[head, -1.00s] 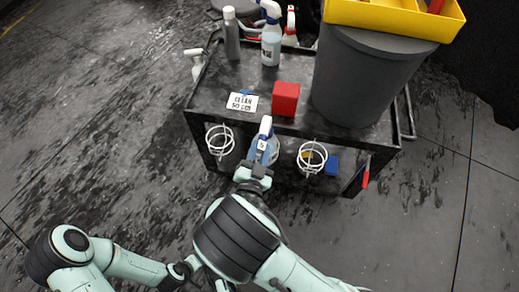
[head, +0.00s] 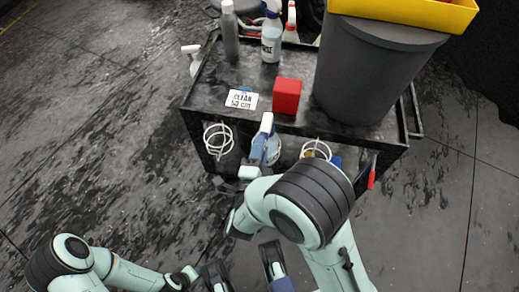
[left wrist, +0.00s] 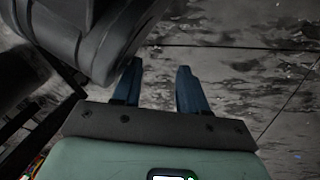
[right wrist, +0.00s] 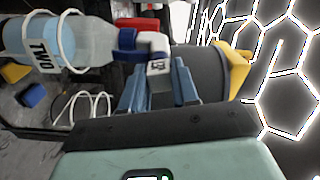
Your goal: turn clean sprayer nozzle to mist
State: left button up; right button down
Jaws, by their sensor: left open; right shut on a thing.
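A spray bottle (head: 273,152) with a white and blue trigger head stands in a white wire ring on the cart's front side. In the right wrist view the bottle (right wrist: 95,42) lies across the picture and bears the label "TWO". Its small white nozzle (right wrist: 158,66), with a dark marking too small to read surely, sits between the fingertips of my right gripper (right wrist: 160,80). My left gripper (head: 244,268) is open and empty, low and away from the cart.
The black cart top (head: 215,85) carries a "CLEAN 50 CM" card (head: 242,100), a red block (head: 287,96), a grey bottle (head: 229,28) and another spray bottle (head: 271,38). A grey bin (head: 370,75) stands at the right.

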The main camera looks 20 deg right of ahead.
pick_arm(q)
jog(key=shift+g, duration=0.8)
jog(key=shift+s+a+f+b, duration=0.15)
jog(key=shift+s+f+b, duration=0.3)
jog(key=shift+s+f, duration=0.5)
jog(key=shift+s+a+f+b, duration=0.15)
jog(key=shift+s+f+b, duration=0.35)
jog(key=shift+s, duration=0.6)
pick_arm(e)
jog(key=shift+m, duration=1.4)
pick_arm(q)
jog(key=shift+f, duration=0.1)
pick_arm(e)
jog(key=c, duration=0.9)
grip_release()
jog(key=shift+s, duration=0.1)
pick_arm(q)
jog(key=shift+t, duration=0.6)
jog(key=w, duration=0.1)
jog(key=w+r+p, duration=0.1)
jog(key=w+r, duration=0.1)
jog(key=shift+w+d+r+p, duration=0.15)
jog(key=shift+d+r+p, duration=0.1)
jog(key=shift+p, duration=0.15)
pick_arm(e)
jog(key=v, duration=1.3)
jog(key=shift+a, duration=0.15)
